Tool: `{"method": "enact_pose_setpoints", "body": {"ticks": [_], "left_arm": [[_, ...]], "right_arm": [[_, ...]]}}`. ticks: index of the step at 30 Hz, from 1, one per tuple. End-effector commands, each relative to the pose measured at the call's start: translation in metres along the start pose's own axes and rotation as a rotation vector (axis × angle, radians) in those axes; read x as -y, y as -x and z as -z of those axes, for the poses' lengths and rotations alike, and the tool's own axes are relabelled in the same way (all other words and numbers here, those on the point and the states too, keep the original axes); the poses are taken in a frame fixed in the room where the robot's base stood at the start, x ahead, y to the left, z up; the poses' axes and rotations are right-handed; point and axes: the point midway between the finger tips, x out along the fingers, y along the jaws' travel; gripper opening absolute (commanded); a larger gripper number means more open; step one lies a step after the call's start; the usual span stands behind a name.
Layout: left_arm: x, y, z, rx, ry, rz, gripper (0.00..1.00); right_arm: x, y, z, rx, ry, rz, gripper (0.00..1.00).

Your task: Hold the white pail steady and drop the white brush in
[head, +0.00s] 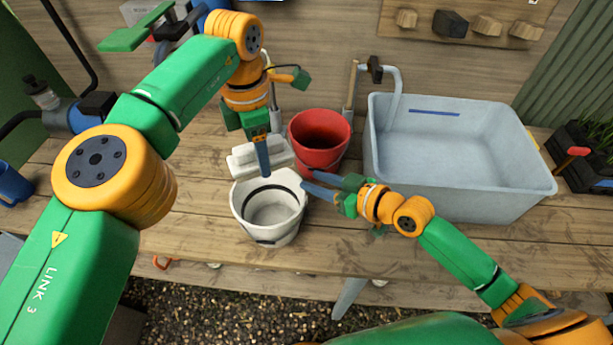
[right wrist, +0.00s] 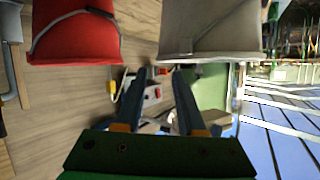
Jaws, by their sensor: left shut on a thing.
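The white pail (head: 268,233) stands upright on the wooden bench, with a dark band showing inside its mouth. My left gripper (head: 264,170) points down at the pail's back rim and is shut on it; the exact contact is hard to see. My right gripper (head: 318,184) is open and empty just right of the pail's rim. In the right wrist view its fingers (right wrist: 163,72) are apart, with the pail (right wrist: 212,28) at the upper right. A white two-part object (head: 245,160) lies behind the pail, partly hidden; I cannot tell whether it is the white brush.
A red bucket (head: 322,155) stands close behind my right gripper and also shows in the right wrist view (right wrist: 80,40). A large grey basin (head: 460,192) takes up the bench's right side. Bare bench (head: 190,210) lies left of the pail.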

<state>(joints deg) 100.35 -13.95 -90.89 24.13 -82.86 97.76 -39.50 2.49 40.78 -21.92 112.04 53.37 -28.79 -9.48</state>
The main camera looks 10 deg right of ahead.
Motion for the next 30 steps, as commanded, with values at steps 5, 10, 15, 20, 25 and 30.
{"method": "enact_pose_setpoints", "body": {"ticks": [5,10,15,20,25,30], "left_arm": [[0.000,0.000,0.000,0.000,0.000,0.000,0.15],[0.000,0.000,0.000,0.000,0.000,0.000,0.15],[0.000,0.000,0.000,0.000,0.000,0.000,0.15],[0.000,0.000,0.000,0.000,0.000,0.000,0.15],[0.000,0.000,0.000,0.000,0.000,0.000,0.15],[0.000,0.000,0.000,0.000,0.000,0.000,0.15]], "right_arm": [[0.002,-0.044,0.001,-0.001,0.000,0.003,0.39],[0.001,-0.067,0.000,0.000,0.001,0.002,0.39],[0.002,-0.072,0.000,0.001,0.003,0.003,0.39],[0.002,-0.072,0.000,0.001,0.003,0.002,0.36],[0.002,-0.072,-0.001,0.001,0.003,0.002,0.00],[0.001,-0.072,-0.001,0.002,0.003,0.002,0.00]]}}
